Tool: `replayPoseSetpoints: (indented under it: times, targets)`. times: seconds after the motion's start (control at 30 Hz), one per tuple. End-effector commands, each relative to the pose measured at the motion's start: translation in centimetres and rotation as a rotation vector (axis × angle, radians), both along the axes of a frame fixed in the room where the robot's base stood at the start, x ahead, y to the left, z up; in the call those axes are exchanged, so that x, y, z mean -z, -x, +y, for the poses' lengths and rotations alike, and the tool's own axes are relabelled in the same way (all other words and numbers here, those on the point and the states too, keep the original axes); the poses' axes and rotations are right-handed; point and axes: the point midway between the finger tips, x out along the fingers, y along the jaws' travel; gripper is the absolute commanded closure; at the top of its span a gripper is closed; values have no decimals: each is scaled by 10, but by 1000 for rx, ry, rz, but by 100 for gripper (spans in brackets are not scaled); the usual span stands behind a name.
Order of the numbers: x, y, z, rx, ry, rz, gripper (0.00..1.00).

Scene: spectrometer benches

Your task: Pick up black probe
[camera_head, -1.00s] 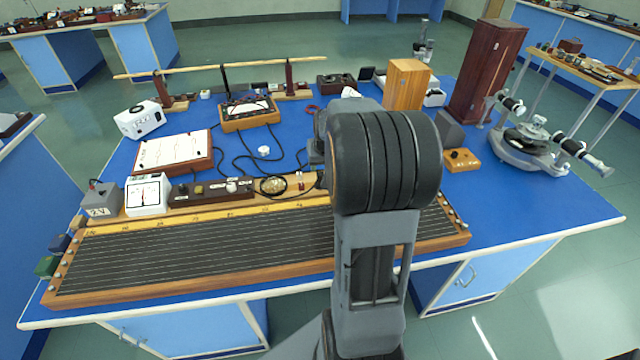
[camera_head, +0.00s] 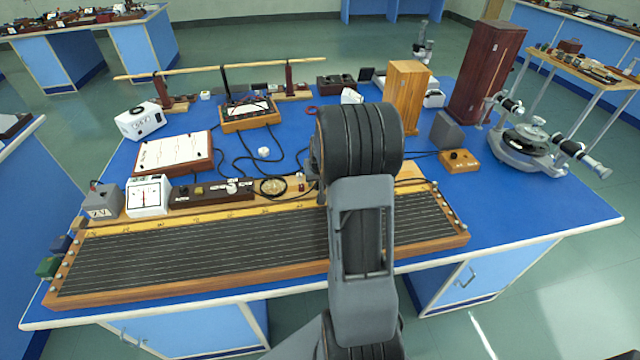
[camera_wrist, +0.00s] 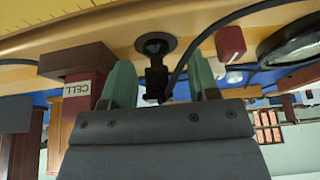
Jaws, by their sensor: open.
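The black probe (camera_wrist: 156,78) shows in the wrist view, with a round black top or base against the yellow wooden strip and a black cable curving away to the right. My gripper (camera_wrist: 160,62) is open, with one green-grey finger on each side of the probe. I see gaps between the probe and both fingers. The lower end of the probe is partly hidden by the gripper's grey body. In the head view my arm hides the probe and the fingers.
A small red block (camera_wrist: 230,42) and a round dial (camera_wrist: 292,42) lie to the right. The wire board (camera_head: 200,245) fills the bench front. A wooden box (camera_head: 459,161) stands to the right.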

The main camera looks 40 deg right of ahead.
Motion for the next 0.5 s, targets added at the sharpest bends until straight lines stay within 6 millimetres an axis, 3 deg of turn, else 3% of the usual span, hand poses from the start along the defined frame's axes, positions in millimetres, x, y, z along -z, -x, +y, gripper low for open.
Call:
replayPoseSetpoints:
  times: [0.17, 0.5]
  targets:
    - [0, 0, 0, 0, 0, 0, 47]
    - [0, 0, 0, 0, 0, 1, 80]
